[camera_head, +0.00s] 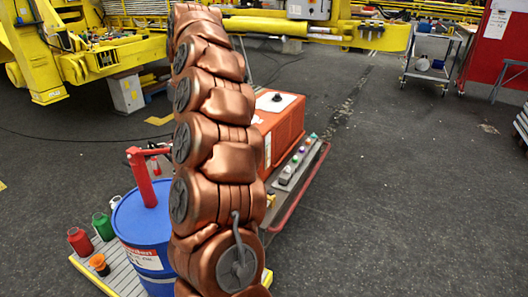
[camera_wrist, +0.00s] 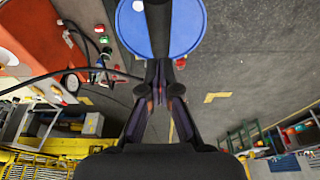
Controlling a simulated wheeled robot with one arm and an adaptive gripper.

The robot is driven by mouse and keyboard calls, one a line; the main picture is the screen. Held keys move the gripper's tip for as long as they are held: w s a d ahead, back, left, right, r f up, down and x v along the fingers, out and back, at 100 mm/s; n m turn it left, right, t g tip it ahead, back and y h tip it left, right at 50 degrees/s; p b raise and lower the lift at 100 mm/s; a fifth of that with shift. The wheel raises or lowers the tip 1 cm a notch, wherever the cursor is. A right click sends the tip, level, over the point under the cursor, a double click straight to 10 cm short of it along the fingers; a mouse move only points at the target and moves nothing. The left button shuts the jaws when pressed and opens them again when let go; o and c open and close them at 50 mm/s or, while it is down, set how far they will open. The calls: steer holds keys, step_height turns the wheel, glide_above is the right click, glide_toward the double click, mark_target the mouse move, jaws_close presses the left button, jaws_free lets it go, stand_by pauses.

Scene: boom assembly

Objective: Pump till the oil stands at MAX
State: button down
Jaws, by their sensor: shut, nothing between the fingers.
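A blue drum (camera_head: 146,226) stands at the left of the head view, partly behind my copper arm. A red hand pump (camera_head: 149,182) rises from its lid, with its bar pointing to the right. In the wrist view the round blue drum top (camera_wrist: 190,28) is at the upper edge. My gripper (camera_wrist: 159,68) is shut and empty, and overlaps the drum in that view. I cannot tell whether it touches anything. My arm hides it in the head view. An orange-red tank (camera_head: 282,128) with a black cap stands behind my arm. No oil level or MAX mark is readable.
Red, green and orange containers (camera_head: 80,241) stand left of the drum on a slatted pallet (camera_head: 117,270). A box with coloured buttons (camera_head: 299,158) sits beside the tank. A dark hose (camera_wrist: 45,75) crosses the wrist view. The grey floor at right is clear.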

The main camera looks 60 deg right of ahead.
steer(key=shift+f, duration=0.1)
steer(key=shift+s+f+b+x, duration=0.3)
steer(key=shift+s+b+x, duration=0.85)
steer(key=shift+b+x, duration=2.65)
steer(key=shift+s+f+b+x, duration=0.3)
steer(key=shift+s+b+x, duration=1.15)
steer(key=shift+x, duration=4.3)
steer(key=r+p, duration=0.5)
steer(key=r, duration=0.5)
steer(key=r+p, duration=0.5)
steer(key=r, duration=0.5)
steer(key=shift+w, duration=0.25)
steer(key=shift+f, duration=0.1)
steer(key=s+f+b+x, duration=0.1)
steer(key=s+b+x, duration=0.1)
steer(key=b+x, duration=0.55)
steer(key=s+b+x, duration=0.3)
steer(key=b+x, duration=0.1)
steer(key=x, duration=0.7)
steer(key=r+p, duration=0.3)
steer(key=r, duration=0.3)
steer(key=r+p, duration=0.4)
steer(key=r, duration=0.2)
steer(key=r+p, duration=0.4)
steer(key=r, duration=0.3)
steer(key=shift+w, duration=0.25)
